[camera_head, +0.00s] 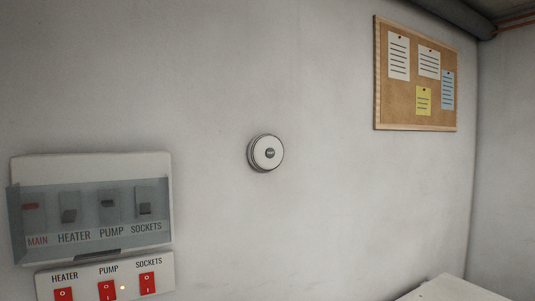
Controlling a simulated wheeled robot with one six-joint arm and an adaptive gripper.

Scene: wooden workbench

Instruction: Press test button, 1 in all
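A round white device (258,153) is fixed to the wall, near the middle of the head view. A small dark grey button (270,153) sits at the centre of its face, with lettering too small to read. Nothing touches or covers it. My gripper is not in view.
A breaker box (90,163) with a tinted cover and switches labelled MAIN, HEATER, PUMP and SOCKETS is at lower left. Below it is a panel (122,271) of red rocker switches. A cork board (415,112) hangs at upper right. A pale surface (450,290) shows at lower right.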

